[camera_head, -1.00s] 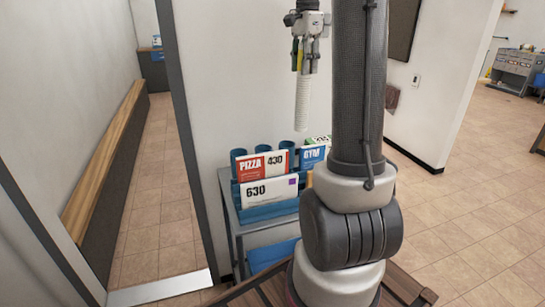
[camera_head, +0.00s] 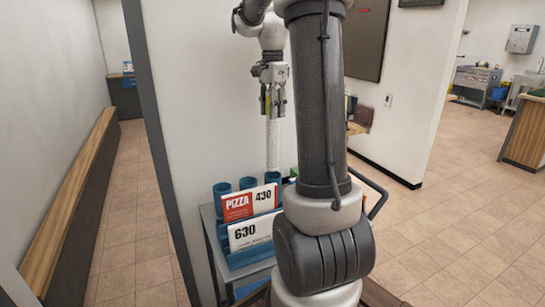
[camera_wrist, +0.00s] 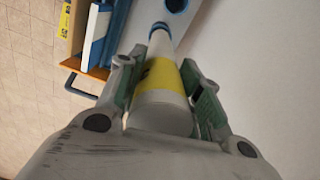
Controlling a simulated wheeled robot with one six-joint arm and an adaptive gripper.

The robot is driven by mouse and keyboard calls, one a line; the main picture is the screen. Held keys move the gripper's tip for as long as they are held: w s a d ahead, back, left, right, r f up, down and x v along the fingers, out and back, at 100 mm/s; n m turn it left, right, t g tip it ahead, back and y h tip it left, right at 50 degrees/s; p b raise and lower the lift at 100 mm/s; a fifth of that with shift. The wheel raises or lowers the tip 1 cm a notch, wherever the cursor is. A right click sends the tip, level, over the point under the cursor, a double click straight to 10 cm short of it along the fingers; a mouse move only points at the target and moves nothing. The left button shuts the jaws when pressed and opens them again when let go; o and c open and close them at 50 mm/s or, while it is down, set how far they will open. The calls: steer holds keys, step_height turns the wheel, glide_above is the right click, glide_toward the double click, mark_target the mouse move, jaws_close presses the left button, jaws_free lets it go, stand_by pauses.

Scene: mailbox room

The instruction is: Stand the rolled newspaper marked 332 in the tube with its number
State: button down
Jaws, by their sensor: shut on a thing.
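My gripper (camera_head: 272,106) is shut on the rolled newspaper (camera_head: 273,145), a long white roll hanging upright below it. In the wrist view the roll (camera_wrist: 161,110) has a yellow band (camera_wrist: 162,74) between my gripper's fingers (camera_wrist: 160,68). No number is legible on it. Several blue tubes stand in the cart's back row: a left one (camera_head: 222,189), a middle one (camera_head: 248,184) and a right one (camera_head: 273,178). The roll's lower end is at the right tube's mouth; I cannot tell whether it is inside. Another tube's dark opening (camera_wrist: 175,4) shows in the wrist view. Tube numbers are hidden.
Mail marked PIZZA 430 (camera_head: 250,203) and 630 (camera_head: 252,233) stands in the cart (camera_head: 211,232) before the tubes. My arm hides the cart's right side. The wall (camera_head: 200,100) is close behind. Open floor (camera_head: 450,235) lies to the right.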

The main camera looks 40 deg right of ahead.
mark_target(273, 143)
step_height(273, 143, down, 12)
steer(key=shift+r, duration=0.25)
steer(key=shift+f, duration=0.15)
steer(key=c, duration=1)
jaws_free()
steer(key=shift+o, duration=0.2)
